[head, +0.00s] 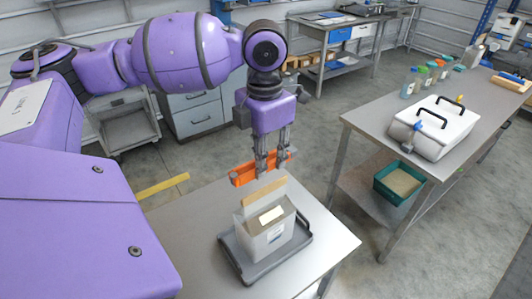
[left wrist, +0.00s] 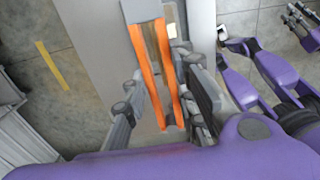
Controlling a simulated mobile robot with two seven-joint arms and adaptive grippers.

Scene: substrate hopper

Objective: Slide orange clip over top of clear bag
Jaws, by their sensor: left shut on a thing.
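The orange clip (head: 246,174) is a long channel with two rails, held level by my left gripper (head: 272,160), whose fingers are shut on it. In the left wrist view the clip (left wrist: 168,95) runs lengthwise between the fingers. The clear bag (head: 254,244) stands upright on the grey tray, with a tan upper edge (head: 262,192) and a white label. In the head view the clip shows just behind and above this edge; I cannot tell whether they touch.
The grey tray (head: 247,276) sits on a steel table (head: 196,232) with bare top around it. A second steel bench (head: 387,120) at right bears a white box with black handles (head: 434,127) and several bottles. A teal bin (head: 378,185) stands on its lower shelf.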

